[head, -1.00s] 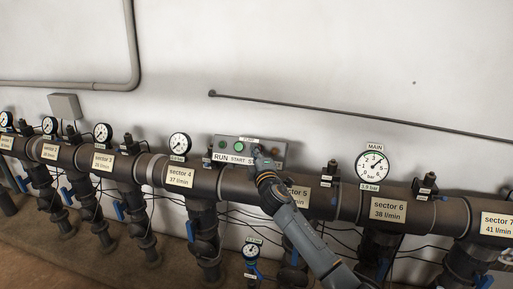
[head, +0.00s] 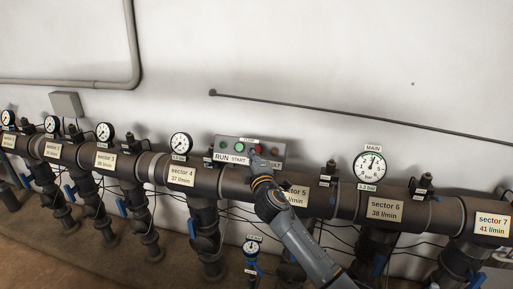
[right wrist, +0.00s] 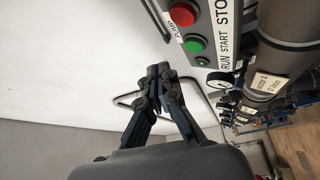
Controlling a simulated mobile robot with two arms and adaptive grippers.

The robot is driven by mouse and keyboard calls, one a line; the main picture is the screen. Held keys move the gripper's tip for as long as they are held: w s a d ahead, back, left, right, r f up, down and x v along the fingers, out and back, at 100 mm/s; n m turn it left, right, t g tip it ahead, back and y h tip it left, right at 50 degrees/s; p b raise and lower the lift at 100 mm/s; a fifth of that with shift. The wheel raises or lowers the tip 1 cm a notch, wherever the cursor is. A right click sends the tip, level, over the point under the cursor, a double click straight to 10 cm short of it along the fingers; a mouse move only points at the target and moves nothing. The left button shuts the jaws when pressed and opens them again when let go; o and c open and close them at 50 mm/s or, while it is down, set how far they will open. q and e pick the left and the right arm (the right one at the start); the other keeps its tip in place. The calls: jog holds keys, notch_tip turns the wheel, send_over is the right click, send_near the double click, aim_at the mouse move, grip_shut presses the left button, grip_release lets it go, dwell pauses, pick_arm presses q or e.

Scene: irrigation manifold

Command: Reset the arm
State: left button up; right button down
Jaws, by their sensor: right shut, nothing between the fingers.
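My right gripper (head: 253,153) is shut and empty. In the head view its tip overlaps the grey pump panel (head: 225,142), covering part of the label strip between START and FAULT. The panel carries a green START button (head: 238,146), a red STOP button (head: 259,149) and a dark green RUN lamp (head: 223,144). In the right wrist view the closed fingertips (right wrist: 160,72) show against the white wall, clear of the red button (right wrist: 182,15) and green button (right wrist: 195,45) in the picture. Contact with the panel cannot be told. My left gripper is not in view.
A long dark manifold pipe (head: 345,205) with sector labels runs below the panel. The main gauge (head: 370,167) stands to the right, the sector 4 gauge (head: 181,145) to the left. Valves with blue handles hang below. The wall above is mostly free.

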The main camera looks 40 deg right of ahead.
jog(key=shift+f, duration=0.1)
dwell(0.7)
jog(key=s+a+f+m+g+y, duration=0.1)
jog(key=s+a+f+g+y, duration=0.2)
jog(key=f, duration=1.4)
jog(key=s+a+f+m+g, duration=0.1)
jog(key=s+f+g, duration=0.3)
jog(key=f, duration=1.2)
jog(key=s+a+f+m+g+y, duration=0.1)
jog(key=s+a+f+g, duration=0.15)
jog(key=s+f, duration=0.6)
jog(key=s+a+f+m+g+y, duration=0.1)
jog(key=s+a+f+m, duration=0.15)
jog(key=s+f, duration=0.65)
jog(key=s+a+f+m+g, duration=0.1)
jog(key=s+f, duration=0.4)
jog(key=s, duration=0.6)
jog(key=s+a+f+m+g+y, duration=0.1)
jog(key=s+a+f+g, duration=0.2)
jog(key=s, duration=0.9)
jog(key=s+a+f+m+g+y, duration=0.1)
jog(key=s+a+f+m+g, duration=0.1)
jog(key=s+a+f, duration=0.3)
jog(key=s+f, duration=0.3)
jog(key=s, duration=0.4)
jog(key=shift+g, duration=0.35)
